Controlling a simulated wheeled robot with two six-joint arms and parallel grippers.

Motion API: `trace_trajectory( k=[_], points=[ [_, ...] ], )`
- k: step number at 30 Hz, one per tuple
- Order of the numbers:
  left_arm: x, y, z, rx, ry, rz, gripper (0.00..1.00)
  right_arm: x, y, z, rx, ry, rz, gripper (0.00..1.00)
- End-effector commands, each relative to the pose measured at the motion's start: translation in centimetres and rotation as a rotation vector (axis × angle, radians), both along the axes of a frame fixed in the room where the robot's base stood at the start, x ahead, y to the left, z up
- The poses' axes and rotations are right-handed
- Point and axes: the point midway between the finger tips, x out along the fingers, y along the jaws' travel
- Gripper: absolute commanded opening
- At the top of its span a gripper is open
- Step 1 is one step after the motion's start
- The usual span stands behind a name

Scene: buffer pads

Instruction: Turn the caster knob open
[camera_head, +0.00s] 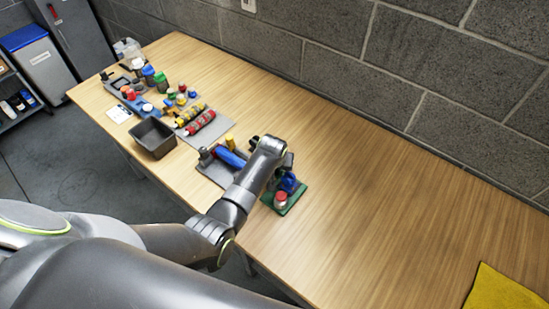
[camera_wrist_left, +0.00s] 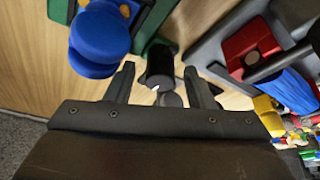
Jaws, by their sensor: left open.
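My left arm reaches over the table in the head view, and its wrist hides much of the jaws. In the left wrist view my left gripper (camera_wrist_left: 160,82) is open. A black cylindrical part (camera_wrist_left: 159,60) shows between and just beyond the fingertips; contact cannot be told. It may be the caster knob, but I cannot be sure. Beside it is a rounded blue part (camera_wrist_left: 98,38), by a green pad (camera_wrist_left: 163,12). In the head view a blue item (camera_head: 288,183) and a red-and-white item (camera_head: 280,198) stand on the green pad (camera_head: 297,197). My right gripper is out of view.
A grey pad (camera_head: 213,172) with a blue piece (camera_head: 230,158) lies just left of the wrist. Farther left are a dark bin (camera_head: 153,137) and several bottles and parts. The table's right side is clear up to a yellow cloth (camera_head: 505,290). A block wall runs behind.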

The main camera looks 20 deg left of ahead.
Motion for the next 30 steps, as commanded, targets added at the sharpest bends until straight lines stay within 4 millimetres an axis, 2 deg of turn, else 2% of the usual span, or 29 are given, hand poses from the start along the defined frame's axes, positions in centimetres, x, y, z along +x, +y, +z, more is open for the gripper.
trace_trajectory(
  k=[14,30],
  points=[
    [-2.3,-0.4,5.7,-0.002,-0.005,0.000,0.49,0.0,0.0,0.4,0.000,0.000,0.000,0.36],
    [-5.5,-0.8,13.7,-0.001,-0.005,0.001,0.49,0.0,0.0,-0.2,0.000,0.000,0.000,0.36]
  ],
)
